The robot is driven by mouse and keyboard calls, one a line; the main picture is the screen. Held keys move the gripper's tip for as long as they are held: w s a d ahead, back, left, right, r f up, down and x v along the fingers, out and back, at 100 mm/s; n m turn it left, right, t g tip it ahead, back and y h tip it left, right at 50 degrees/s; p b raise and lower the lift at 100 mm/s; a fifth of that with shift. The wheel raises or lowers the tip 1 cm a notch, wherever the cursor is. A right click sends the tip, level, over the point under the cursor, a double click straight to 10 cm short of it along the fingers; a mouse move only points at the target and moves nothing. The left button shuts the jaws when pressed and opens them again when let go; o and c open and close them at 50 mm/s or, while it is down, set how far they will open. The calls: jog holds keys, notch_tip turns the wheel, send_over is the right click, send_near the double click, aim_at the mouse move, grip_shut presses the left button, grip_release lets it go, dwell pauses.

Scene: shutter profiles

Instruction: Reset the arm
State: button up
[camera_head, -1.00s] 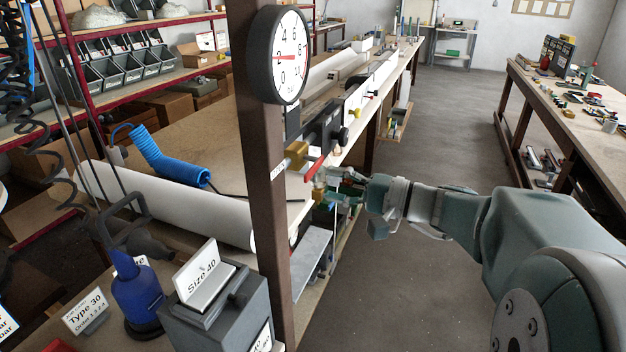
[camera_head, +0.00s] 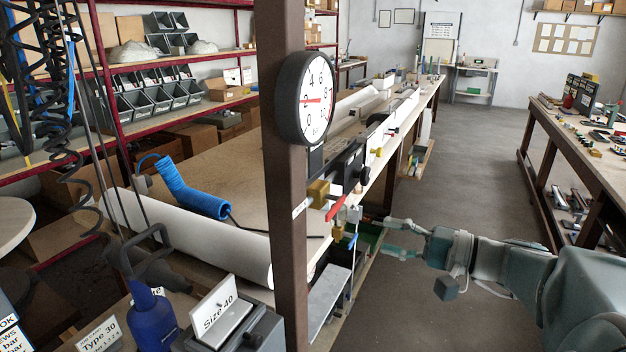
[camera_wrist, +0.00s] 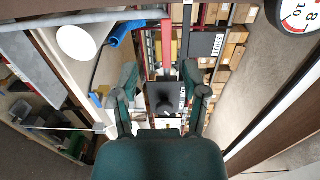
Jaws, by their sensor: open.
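My arm reaches in from the right in the head view. My gripper (camera_head: 388,238) is at its left end, close to the workbench edge, right of and below a red lever (camera_head: 336,208). In the wrist view my gripper (camera_wrist: 161,88) shows two dark green fingers spread apart, with nothing held between them. A black block (camera_wrist: 164,98) shows beyond the gap between the fingers. I cannot tell how far the fingers are from the bench fittings.
A brown post with a round pressure gauge (camera_head: 304,98) stands left of my gripper. A long white roll (camera_head: 200,240) and a blue coiled hose (camera_head: 190,190) lie on the bench. Another workbench (camera_head: 580,150) stands at the right. The grey floor aisle (camera_head: 470,150) between is clear.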

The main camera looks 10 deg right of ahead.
jog(key=s+a+f+n+g+h, duration=0.2)
jog(key=s+a+f+g, duration=0.25)
jog(key=a, duration=0.35)
jog(key=s+d+f+n+h, duration=0.2)
jog(key=s+f+n+h, duration=0.3)
jog(key=s+h, duration=0.6)
jog(key=shift+s+f+h, duration=0.2)
jog(key=shift+f+h, duration=0.45)
jog(key=shift+h, duration=0.05)
